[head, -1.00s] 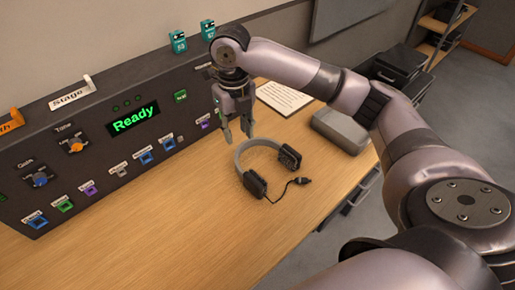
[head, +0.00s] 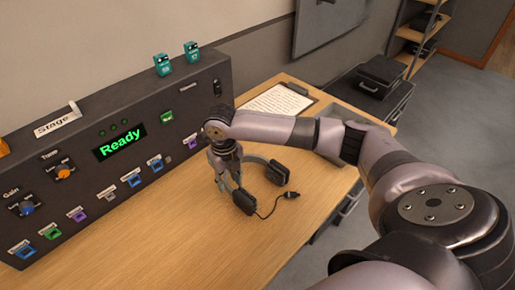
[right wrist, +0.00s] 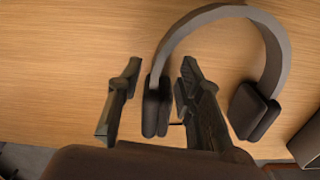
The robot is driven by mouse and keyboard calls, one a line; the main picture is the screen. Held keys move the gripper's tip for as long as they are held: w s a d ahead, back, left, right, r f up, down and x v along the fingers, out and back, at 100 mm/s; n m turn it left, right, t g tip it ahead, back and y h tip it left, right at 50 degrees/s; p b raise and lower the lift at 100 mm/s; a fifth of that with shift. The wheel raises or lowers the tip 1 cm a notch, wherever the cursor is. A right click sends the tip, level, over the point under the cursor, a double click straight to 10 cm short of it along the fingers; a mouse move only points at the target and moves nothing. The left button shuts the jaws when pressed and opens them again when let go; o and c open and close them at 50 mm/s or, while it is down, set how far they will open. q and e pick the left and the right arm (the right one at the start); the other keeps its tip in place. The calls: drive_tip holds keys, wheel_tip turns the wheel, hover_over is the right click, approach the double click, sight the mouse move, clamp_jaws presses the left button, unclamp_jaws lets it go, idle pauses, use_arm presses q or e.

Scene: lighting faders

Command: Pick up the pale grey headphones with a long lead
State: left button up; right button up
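The pale grey headphones (head: 255,160) lie on the wooden desk in the head view, with dark ear cups and a dark lead that ends in a plug (head: 290,194). My right gripper (head: 229,188) is low over their left side and hides part of the band. In the right wrist view the grey band (right wrist: 270,40) arches at the upper right. There my right gripper (right wrist: 160,72) is open, its fingers on either side of one ear cup (right wrist: 155,108), with gaps visible. The other ear cup (right wrist: 254,110) is outside the fingers. My left gripper is not in view.
A dark lighting console (head: 85,165) with a green "Ready" display (head: 121,141) stands along the left. A clipboard (head: 277,101) lies at the back of the desk (head: 165,235). The desk's right edge is close to the headphones. The front of the desk is clear.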

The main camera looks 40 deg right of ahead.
sight(230, 185)
wheel_tip(230, 185, down, 4)
drive_tip(key=shift+r, duration=0.1)
drive_tip(key=shift+c, duration=0.6)
clamp_jaws()
